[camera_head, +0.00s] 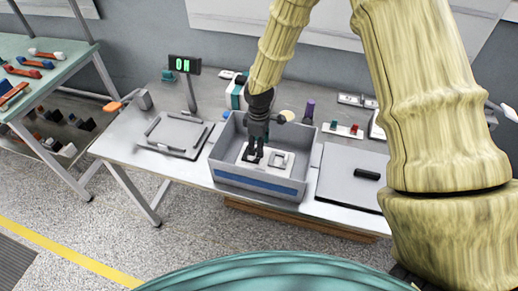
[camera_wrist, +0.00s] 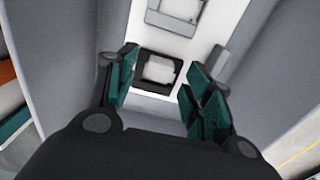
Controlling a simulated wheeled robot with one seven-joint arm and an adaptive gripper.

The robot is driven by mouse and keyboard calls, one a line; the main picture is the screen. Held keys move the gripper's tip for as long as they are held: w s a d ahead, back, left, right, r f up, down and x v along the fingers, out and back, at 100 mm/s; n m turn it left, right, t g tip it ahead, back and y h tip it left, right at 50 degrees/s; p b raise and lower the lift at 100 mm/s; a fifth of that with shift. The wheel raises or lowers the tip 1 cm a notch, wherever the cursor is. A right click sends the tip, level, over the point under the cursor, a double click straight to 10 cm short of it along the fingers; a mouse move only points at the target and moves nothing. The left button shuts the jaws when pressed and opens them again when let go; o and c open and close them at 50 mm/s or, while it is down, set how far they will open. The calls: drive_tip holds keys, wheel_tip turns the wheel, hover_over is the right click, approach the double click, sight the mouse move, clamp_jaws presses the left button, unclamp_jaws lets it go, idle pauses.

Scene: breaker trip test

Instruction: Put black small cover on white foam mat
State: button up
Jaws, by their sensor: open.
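In the wrist view a small black square cover (camera_wrist: 157,74) with a pale middle lies on the white foam mat (camera_wrist: 206,45), between the fingers of my gripper (camera_wrist: 157,88). The gripper is open, with teal pads apart on either side of the cover. In the head view my gripper (camera_head: 252,157) points down into a grey bin with the white mat (camera_head: 266,165) inside. The cover is largely hidden there by the fingers. Whether the cover lies flat or sits in a recess, I cannot tell.
The grey bin (camera_head: 228,180) has raised walls close around my gripper. A grey square part (camera_head: 281,158) lies beside it on the mat. A black bar (camera_head: 367,174) lies on a grey panel at right.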

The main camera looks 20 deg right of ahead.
wheel_tip(320, 180, up, 10)
drive_tip(key=b, duration=0.2)
drive_tip(key=shift+f+b, duration=0.25)
drive_tip(key=shift+b, duration=0.05)
